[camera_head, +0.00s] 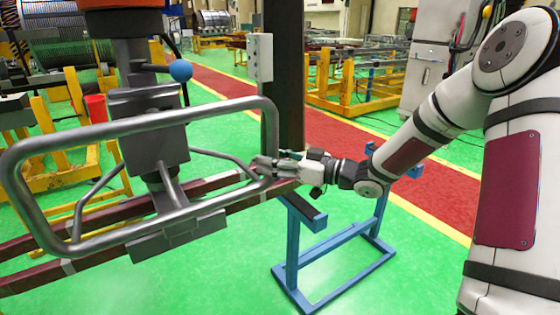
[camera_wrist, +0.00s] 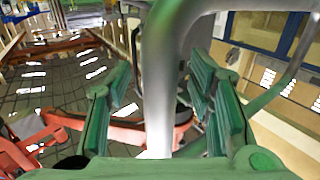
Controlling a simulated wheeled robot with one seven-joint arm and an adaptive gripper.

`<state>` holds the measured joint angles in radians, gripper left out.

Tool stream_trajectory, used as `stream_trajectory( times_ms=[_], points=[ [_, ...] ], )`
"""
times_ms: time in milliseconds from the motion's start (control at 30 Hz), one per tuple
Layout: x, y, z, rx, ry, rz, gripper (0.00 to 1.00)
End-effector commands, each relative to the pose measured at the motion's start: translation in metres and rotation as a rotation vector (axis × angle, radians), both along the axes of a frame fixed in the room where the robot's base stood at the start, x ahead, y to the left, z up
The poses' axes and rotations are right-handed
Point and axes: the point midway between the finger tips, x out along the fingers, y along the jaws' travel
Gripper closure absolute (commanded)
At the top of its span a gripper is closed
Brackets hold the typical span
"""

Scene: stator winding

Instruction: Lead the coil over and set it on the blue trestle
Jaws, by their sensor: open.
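The coil (camera_head: 68,267) is a pair of long dark red bars, hanging under a grey lifting device (camera_head: 147,135) with a large tubular handle (camera_head: 55,137). Its right end lies close to the trestle's near pad in the head view; I cannot tell whether they touch. The blue trestle (camera_head: 291,262) stands on the floor at centre, with a dark pad on its near top. My gripper (camera_head: 264,166) is at the handle's right end. In the wrist view its green fingers (camera_wrist: 160,75) are open on either side of the grey tube, with gaps visible.
A dark column (camera_head: 283,70) stands behind the handle's right end. Yellow racks (camera_head: 72,130) stand at the left, and another yellow frame (camera_head: 350,95) at the back right. Green floor (camera_head: 420,255) is clear right of the trestle; a red walkway (camera_head: 345,130) crosses behind.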

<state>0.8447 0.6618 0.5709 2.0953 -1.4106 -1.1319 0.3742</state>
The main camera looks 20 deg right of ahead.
Motion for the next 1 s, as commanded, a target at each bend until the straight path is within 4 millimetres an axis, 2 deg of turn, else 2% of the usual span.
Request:
stream_trajectory(
  times_ms=[200, 400, 567, 600, 667, 700, 1000],
  points=[
    [0.0001, 0.0, 0.0001, 0.0, 0.0, 0.0, 0.54],
    [0.0001, -0.0001, 0.0001, 0.0, 0.0, 0.0, 1.0],
    [0.0, -0.0001, 0.0002, 0.0, 0.0, 0.0, 1.0],
    [0.0, -0.0001, 0.0002, 0.0, 0.0, 0.0, 0.83],
    [0.0, -0.0001, 0.0002, 0.0, 0.0, 0.0, 0.97],
    [0.0, -0.0001, 0.0002, 0.0, 0.0, 0.0, 1.0],
    [0.0, -0.0001, 0.0002, 0.0, 0.0, 0.0, 1.0]
  ],
)
